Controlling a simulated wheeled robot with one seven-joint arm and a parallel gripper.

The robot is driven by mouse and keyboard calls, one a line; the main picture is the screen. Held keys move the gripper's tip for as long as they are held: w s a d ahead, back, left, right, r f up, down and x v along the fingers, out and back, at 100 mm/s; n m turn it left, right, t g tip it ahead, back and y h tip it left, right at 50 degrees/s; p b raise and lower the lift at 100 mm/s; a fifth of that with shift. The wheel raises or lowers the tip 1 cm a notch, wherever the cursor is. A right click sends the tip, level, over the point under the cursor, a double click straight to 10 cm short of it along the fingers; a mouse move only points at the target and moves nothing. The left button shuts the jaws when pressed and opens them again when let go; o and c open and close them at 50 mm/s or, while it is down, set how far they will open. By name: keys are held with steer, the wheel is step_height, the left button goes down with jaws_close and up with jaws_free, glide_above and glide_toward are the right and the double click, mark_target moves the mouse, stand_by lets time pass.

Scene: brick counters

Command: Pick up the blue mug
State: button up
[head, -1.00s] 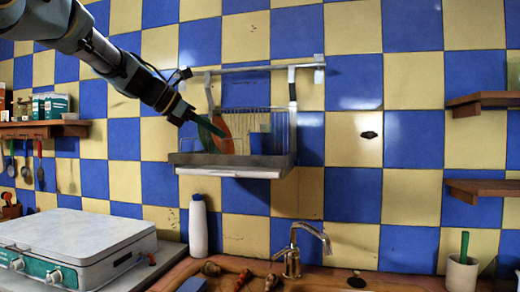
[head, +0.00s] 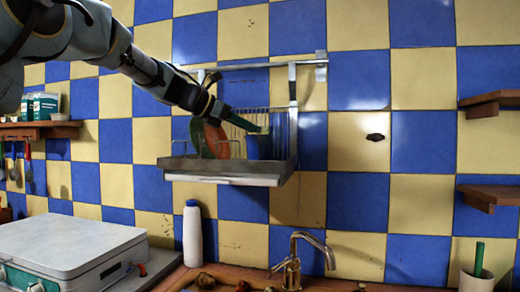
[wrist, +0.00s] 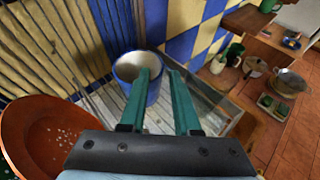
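The blue mug (head: 260,147) stands upright at the right end of the wall-mounted dish rack (head: 225,168). In the wrist view the mug (wrist: 129,69) shows its pale inside and blue rim. My gripper (wrist: 159,72) is open and empty, with two green fingers. The left finger overlaps the mug in the wrist view, and the right finger lies just right of it. I cannot tell whether the left finger is inside the mug or above it. In the head view my gripper (head: 247,124) comes down from the upper left to the mug's rim.
An orange plate (wrist: 42,135) stands left of the mug in the rack, with a green plate (head: 198,137) beside it. Rack wires and the tiled wall are close behind. A white bottle (head: 193,235) and a faucet (head: 293,262) are below. Shelves (head: 490,103) are at right.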

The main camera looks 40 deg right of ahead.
steer(key=p+x, duration=0.2)
steer(key=x, duration=0.3)
steer(key=shift+w+f, duration=0.1)
steer(key=shift+w, duration=0.05)
jaws_close()
stand_by(1.2)
